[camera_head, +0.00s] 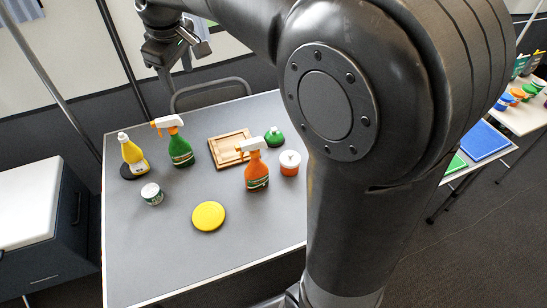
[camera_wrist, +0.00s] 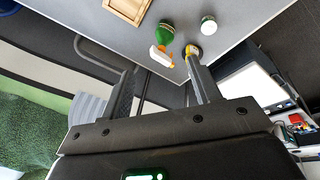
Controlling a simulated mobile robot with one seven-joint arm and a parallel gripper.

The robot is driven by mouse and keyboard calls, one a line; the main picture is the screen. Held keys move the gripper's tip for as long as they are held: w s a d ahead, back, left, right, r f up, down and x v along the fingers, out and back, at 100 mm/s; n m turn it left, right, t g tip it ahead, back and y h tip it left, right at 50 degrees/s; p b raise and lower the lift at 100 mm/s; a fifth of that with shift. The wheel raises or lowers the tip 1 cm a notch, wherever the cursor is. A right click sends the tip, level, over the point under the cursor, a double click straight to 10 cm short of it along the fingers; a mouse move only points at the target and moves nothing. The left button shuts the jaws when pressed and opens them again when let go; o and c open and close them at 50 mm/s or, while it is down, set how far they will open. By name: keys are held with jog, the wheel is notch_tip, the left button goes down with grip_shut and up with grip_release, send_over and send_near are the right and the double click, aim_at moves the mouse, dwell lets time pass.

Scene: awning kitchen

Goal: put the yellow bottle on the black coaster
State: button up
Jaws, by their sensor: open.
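The yellow bottle (camera_head: 133,153), with a white cap, stands upright at the left of the grey table. A black coaster (camera_head: 125,174) shows under and around its base, and the bottle appears to stand on it. My gripper (camera_head: 176,72) is open and empty, raised above the back edge of the table, apart from the bottle. In the wrist view the two fingers of my gripper (camera_wrist: 162,86) are spread wide. The yellow bottle (camera_wrist: 191,49) shows there beyond the right finger, which partly covers it. I cannot make out the coaster in that view.
A green spray bottle (camera_head: 180,151) stands just right of the yellow bottle, and a small white-lidded jar (camera_head: 152,194) in front. A wooden tray (camera_head: 216,152), orange spray bottle (camera_head: 257,175), red jar (camera_head: 290,168) and yellow disc (camera_head: 208,216) lie further right. The table's front left is clear.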

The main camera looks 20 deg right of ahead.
jog(key=s+d+f+m, duration=0.2)
jog(key=s+d+m, duration=0.1)
jog(key=s, duration=0.5)
jog(key=s+d+f+m+t, duration=0.1)
jog(key=s+d+f+m, duration=0.2)
jog(key=s+d, duration=0.2)
jog(key=s+d+f+m+t, duration=0.1)
jog(key=s+d+f+m, duration=0.1)
jog(key=s, duration=0.9)
jog(key=shift+s+d+f+m, duration=0.25)
jog(key=shift+d+m, duration=0.55)
jog(key=shift+d, duration=0.2)
